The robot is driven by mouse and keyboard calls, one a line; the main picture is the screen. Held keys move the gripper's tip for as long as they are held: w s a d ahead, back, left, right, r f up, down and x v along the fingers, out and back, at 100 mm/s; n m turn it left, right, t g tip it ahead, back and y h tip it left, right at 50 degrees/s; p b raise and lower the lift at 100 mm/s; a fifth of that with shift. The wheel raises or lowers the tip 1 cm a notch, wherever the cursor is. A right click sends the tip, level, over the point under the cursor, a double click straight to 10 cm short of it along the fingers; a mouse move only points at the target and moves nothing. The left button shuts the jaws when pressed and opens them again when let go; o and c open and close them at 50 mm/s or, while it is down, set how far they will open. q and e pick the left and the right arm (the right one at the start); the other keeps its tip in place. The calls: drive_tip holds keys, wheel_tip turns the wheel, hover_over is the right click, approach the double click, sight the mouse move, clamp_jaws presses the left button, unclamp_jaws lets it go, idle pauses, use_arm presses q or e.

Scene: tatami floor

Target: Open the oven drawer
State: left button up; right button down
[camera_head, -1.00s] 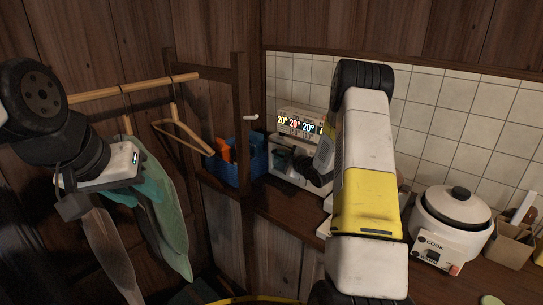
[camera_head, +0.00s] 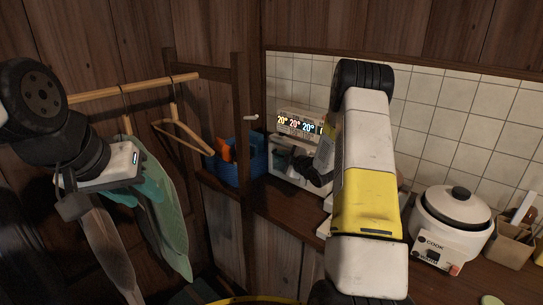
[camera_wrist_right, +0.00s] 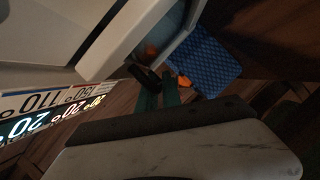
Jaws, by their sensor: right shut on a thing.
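The white oven (camera_head: 299,113) with a lit digital display stands on the counter near the corner. Its drawer (camera_head: 276,167) is in the lower front, and white oven parts fill the upper left of the right wrist view (camera_wrist_right: 45,35). My right gripper (camera_head: 284,158) is at the drawer front, shut on it; its dark and green fingers show in the right wrist view (camera_wrist_right: 160,88). My arm hides the oven's right side, and I cannot tell how far out the drawer stands. My left gripper (camera_head: 73,207) is by the hanging clothes; its jaw opening is unclear.
A blue basket (camera_head: 240,166) with orange contents stands left of the oven. A wooden rack (camera_head: 245,205) with hangers and clothes (camera_head: 165,220) is at left. A rice cooker (camera_head: 452,215) and a holder of utensils (camera_head: 510,245) are at right on the counter.

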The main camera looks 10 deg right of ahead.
drive_tip(key=s+a, duration=0.7)
drive_tip(key=a, duration=0.2)
drive_tip(key=shift+s+a, duration=0.2)
drive_tip(key=c, duration=1.8)
unclamp_jaws()
drive_tip(key=v, duration=0.7)
drive_tip(key=shift+s+d, duration=0.15)
drive_tip(key=shift+s, duration=0.2)
drive_tip(key=shift+r, duration=0.1)
drive_tip(key=shift+c, duration=0.5)
